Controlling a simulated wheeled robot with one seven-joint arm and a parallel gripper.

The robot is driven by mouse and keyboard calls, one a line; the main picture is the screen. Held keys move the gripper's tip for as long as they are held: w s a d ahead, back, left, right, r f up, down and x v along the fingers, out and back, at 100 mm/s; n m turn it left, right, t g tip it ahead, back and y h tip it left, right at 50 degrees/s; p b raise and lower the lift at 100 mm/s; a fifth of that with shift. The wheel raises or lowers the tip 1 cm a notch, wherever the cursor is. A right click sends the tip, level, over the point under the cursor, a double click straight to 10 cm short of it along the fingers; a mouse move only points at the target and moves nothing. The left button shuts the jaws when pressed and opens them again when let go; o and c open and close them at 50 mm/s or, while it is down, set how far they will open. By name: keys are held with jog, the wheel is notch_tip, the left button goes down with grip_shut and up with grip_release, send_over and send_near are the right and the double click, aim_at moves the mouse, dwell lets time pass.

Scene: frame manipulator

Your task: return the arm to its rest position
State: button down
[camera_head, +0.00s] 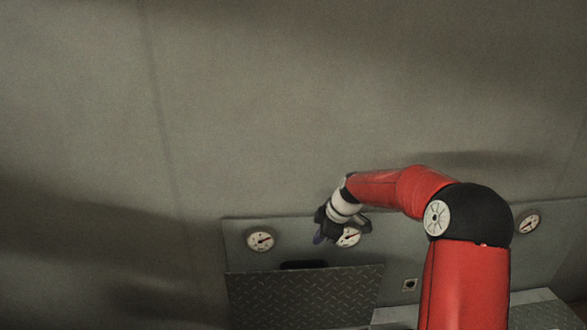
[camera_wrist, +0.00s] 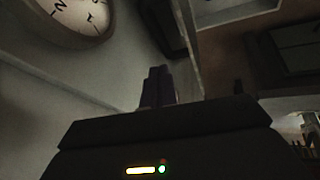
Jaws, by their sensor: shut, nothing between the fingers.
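My red arm (camera_head: 463,285) rises at the lower right of the head view and bends over to the left, with a black joint at the bend. My gripper (camera_head: 318,239) is at the arm's left end, in front of the grey panel and partly over the middle gauge (camera_head: 348,237). In the wrist view my gripper's fingers (camera_wrist: 158,86) are dark, close together and empty. The gripper's dark body with a lit yellow and green light fills the bottom of that view.
The grey panel (camera_head: 237,225) carries a left gauge (camera_head: 260,240) and a right gauge (camera_head: 529,222). A tread-plate surface (camera_head: 300,300) lies below, with a dark slot (camera_head: 304,264) above it. A small socket (camera_head: 409,285) sits at its right. The wall above is bare.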

jog(key=s+r+m+t+h, duration=0.1)
jog(key=s+r+m+h, duration=0.1)
jog(key=s+r+m, duration=0.5)
jog(key=s+r+h, duration=0.2)
jog(key=s+r, duration=0.3)
jog(key=s, duration=0.6)
jog(key=s+d+m+t, duration=0.1)
jog(key=s+d+m, duration=0.2)
jog(key=s+m, duration=0.6)
jog(key=s, duration=1)
jog(key=shift+s+d+r+t, duration=0.25)
jog(key=shift+s+d+t, duration=0.05)
jog(key=shift+s, duration=0.05)
dwell(2.4)
